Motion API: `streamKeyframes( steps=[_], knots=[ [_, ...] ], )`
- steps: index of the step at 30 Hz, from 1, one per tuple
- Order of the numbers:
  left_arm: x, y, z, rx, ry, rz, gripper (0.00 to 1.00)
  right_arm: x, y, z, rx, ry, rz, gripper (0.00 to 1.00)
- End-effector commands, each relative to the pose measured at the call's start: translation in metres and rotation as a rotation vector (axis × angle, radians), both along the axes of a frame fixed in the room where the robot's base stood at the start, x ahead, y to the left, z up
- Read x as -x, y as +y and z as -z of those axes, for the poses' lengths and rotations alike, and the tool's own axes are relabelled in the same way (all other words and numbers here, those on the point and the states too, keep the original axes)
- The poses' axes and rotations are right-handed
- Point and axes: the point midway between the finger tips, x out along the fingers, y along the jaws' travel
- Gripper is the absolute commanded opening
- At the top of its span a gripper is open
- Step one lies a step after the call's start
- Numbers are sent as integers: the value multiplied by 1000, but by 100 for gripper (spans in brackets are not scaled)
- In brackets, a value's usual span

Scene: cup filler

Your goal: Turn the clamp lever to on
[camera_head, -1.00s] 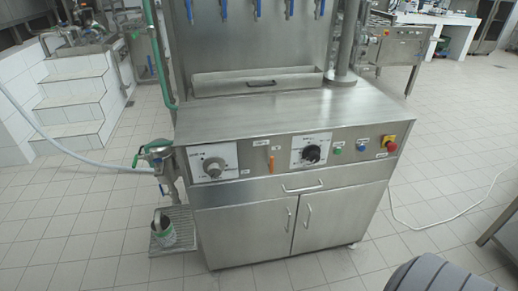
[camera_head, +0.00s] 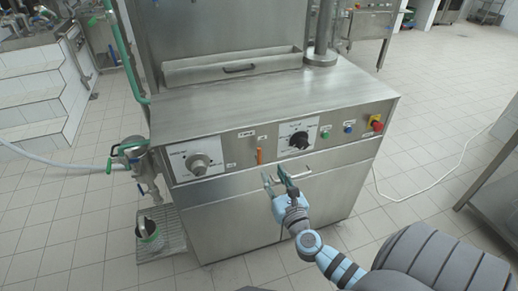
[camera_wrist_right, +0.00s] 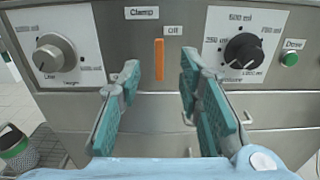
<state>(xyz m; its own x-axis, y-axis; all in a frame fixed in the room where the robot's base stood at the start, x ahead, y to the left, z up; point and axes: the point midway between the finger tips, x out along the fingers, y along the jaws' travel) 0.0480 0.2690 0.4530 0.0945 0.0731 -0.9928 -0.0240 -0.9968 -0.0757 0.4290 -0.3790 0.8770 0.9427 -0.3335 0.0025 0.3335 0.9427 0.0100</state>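The clamp lever is a small orange bar (camera_wrist_right: 159,59) that stands upright on the machine's front panel. In the right wrist view a "Clamp" label sits above it to the left and an "Off" label above it to the right. The lever also shows in the head view (camera_head: 260,156). My right gripper (camera_head: 276,174) is open and empty in front of the panel, just below and right of the lever. In the right wrist view its teal fingers (camera_wrist_right: 160,78) stand apart, with the lever seen between them. My left gripper is not in view.
A grey knob (camera_wrist_right: 55,56) is left of the lever and a black knob (camera_wrist_right: 244,51) is right of it. Green, blue and red buttons line the panel's right side. A door handle (camera_head: 294,172) is below.

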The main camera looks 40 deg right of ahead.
Motion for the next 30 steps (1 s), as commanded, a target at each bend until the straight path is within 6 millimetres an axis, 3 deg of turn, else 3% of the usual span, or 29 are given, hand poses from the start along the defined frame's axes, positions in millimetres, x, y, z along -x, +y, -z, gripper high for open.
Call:
streamKeyframes(
  steps=[9,15,26,30],
  knots=[
    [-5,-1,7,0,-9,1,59,-83,-28,1,7,0,-2,32],
    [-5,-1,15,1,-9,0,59,-117,-39,3,8,4,-3,32],
    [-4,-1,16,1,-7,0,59,-126,-42,1,9,5,-4,32],
    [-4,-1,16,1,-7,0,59,-126,-42,1,8,6,-4,10]
  ],
)
